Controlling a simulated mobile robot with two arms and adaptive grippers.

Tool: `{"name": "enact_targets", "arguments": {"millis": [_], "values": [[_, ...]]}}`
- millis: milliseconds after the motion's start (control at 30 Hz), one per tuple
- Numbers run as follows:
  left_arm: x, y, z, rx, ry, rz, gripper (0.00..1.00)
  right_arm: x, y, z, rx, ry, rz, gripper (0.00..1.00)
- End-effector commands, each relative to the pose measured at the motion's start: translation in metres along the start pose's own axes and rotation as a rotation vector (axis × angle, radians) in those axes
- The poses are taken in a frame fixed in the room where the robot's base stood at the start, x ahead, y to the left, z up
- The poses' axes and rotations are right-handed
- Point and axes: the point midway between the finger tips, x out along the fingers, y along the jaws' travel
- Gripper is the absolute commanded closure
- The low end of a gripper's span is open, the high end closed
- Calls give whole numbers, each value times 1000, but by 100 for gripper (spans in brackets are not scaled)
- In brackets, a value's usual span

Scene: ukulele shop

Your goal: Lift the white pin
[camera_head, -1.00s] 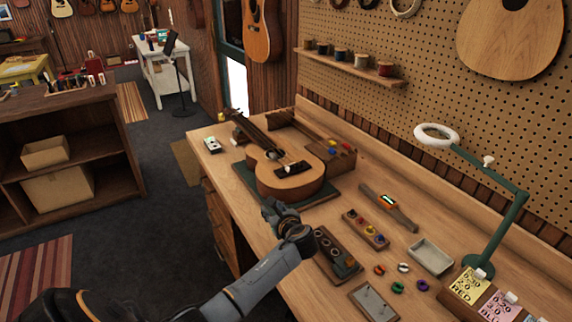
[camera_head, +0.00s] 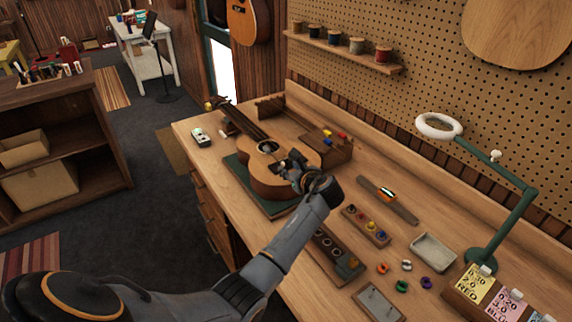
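The ukulele (camera_head: 262,182) lies on a dark green mat (camera_head: 240,172) on the workbench, its neck pointing to the back left. My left gripper (camera_head: 291,166) is over the bridge end of the ukulele body and hides most of the bridge. The fingers are small and dark here, so I cannot tell whether they are open or shut, or whether they touch anything. I cannot make out a white pin; it may be hidden by the gripper. A small wooden block with several coloured pegs (camera_head: 367,226) stands to the right of my forearm. My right gripper is not in view.
A wooden box (camera_head: 327,150) stands behind the ukulele. To the right are a tuner-like strip (camera_head: 388,205), an empty grey tray (camera_head: 434,252), several coloured rings including a white one (camera_head: 406,265), and a green lamp (camera_head: 507,228).

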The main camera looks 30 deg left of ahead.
Motion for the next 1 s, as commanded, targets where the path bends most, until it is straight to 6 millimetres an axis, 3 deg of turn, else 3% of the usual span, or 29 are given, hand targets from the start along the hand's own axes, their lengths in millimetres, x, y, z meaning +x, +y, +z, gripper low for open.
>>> {"name": "enact_targets", "arguments": {"millis": [100, 300, 667, 833, 1000], "values": [[19, 0, 0, 0, 1, 0, 64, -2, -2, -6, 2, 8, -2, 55], [36, 0, 0, -1, 1, 0, 64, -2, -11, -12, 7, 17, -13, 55], [39, 0, 0, -2, 1, -2, 64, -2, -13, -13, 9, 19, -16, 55], [39, 0, 0, -2, 1, -2, 99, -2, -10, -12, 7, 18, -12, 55], [39, 0, -1, -2, 1, -1, 100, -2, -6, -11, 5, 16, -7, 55]]}}
